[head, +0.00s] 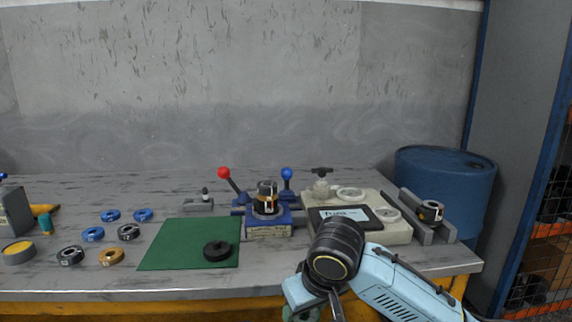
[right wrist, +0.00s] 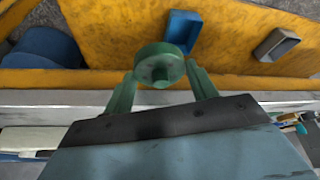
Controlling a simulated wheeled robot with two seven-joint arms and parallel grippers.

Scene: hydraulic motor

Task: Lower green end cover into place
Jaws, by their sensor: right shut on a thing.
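The green end cover (right wrist: 158,66) is a round disc with a raised hub. It sits between the two fingertips of my right gripper (right wrist: 160,77) in the right wrist view, and the gripper is shut on it. In the head view my right arm is low at the front edge of the bench, and the right gripper (head: 322,306) is mostly hidden behind its own wrist. The motor body (head: 266,195), dark with an orange band, stands upright in the blue fixture (head: 268,228) at mid bench, away from the gripper. My left gripper is not in view.
A green mat (head: 180,240) bears a black disc (head: 217,250). Several blue, grey and orange rings lie left of it. Red-knobbed (head: 224,173) and blue-knobbed (head: 287,173) levers flank the fixture. A pale tester unit (head: 397,232) stands right, with a blue barrel (head: 450,190) beyond.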

